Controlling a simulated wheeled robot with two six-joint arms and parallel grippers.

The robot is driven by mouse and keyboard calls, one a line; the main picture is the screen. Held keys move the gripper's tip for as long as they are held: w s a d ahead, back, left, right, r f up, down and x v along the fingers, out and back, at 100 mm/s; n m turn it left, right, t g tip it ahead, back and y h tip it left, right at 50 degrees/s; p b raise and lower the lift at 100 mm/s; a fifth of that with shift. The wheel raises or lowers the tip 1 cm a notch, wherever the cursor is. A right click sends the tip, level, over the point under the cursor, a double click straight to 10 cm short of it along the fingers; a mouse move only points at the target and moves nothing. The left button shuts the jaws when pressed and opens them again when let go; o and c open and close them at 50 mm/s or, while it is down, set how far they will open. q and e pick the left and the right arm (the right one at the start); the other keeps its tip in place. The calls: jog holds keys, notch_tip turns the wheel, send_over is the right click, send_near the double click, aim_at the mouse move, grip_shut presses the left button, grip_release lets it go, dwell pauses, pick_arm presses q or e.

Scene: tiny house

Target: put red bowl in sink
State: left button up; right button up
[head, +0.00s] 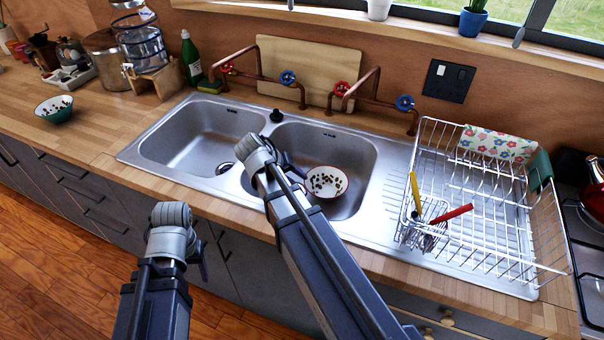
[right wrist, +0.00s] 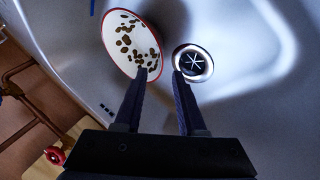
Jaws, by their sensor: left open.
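The red bowl (head: 326,182) has a red rim and a white inside with dark spots. It sits in the right basin of the steel sink (head: 375,205), and in the right wrist view the bowl (right wrist: 128,45) lies beside the drain. My right gripper (head: 296,168) is over that basin, left of the bowl. In the right wrist view its fingers (right wrist: 160,76) are apart, with the left fingertip overlapping the bowl's edge; I cannot tell whether they touch. My left gripper (head: 203,262) is open in front of the counter, mostly hidden by its wrist.
A green bowl (head: 55,109) with dark spots stands on the left counter. A wire dish rack (head: 490,200) with utensils stands right of the sink. Taps (head: 345,88) and a cutting board (head: 305,68) are behind it. The left basin (head: 200,137) is empty.

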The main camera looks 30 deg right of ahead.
jog(key=shift+p+v, duration=0.55)
jog(key=shift+v, duration=0.65)
